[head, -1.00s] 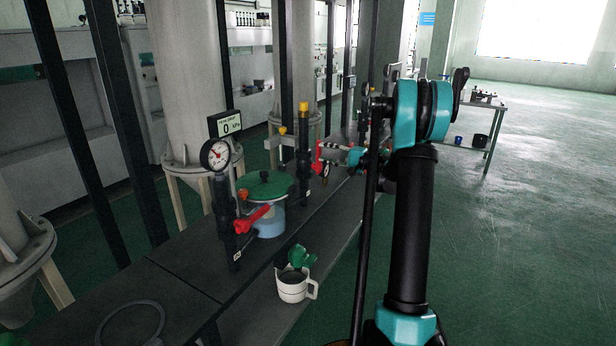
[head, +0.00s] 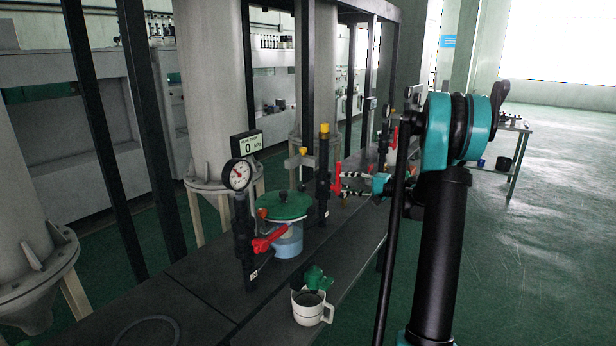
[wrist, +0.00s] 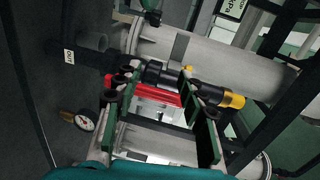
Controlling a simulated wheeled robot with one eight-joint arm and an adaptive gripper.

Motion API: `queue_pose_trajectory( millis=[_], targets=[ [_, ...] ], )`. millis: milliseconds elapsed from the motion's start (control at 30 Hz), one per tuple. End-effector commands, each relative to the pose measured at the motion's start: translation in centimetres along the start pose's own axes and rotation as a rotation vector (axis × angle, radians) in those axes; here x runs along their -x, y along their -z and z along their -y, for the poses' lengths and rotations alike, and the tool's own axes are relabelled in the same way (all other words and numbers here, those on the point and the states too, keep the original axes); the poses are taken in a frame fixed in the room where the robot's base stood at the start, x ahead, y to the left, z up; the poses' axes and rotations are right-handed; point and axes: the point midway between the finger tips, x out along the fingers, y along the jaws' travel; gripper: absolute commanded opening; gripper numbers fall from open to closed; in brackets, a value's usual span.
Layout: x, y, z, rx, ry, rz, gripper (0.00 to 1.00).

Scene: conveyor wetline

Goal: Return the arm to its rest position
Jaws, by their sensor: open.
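My arm stands upright at the right of the head view, with its teal elbow joint high. My gripper (wrist: 160,105) shows in the wrist view with its two dark green fingers spread apart and nothing held between them. Beyond the fingers lie a red valve handle (wrist: 152,92) and a black pipe with a yellow cap (wrist: 234,99). I cannot tell how near the fingers are to them. In the head view the gripper is partly hidden behind my arm, close to the valve row.
A bench (head: 190,290) carries a gauge (head: 237,174), a red-handled valve (head: 268,240), a green-lidded vessel (head: 285,207) and a white mug (head: 308,311) with a green item. Black posts and grey columns stand behind. Open floor (head: 555,220) lies right, beyond it a small table (head: 515,135).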

Motion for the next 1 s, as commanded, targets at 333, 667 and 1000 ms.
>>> queue_pose_trajectory(
  millis=[333, 667, 1000],
  targets=[
    [1.4, -15.0, -5.0, 0.171, -0.438, 0.075, 0.41],
    [8.9, -26.5, -11.7, 0.393, -0.835, 0.127, 0.41],
    [18.6, -33.6, -18.0, 0.638, -1.172, 0.155, 0.41]
  ],
)
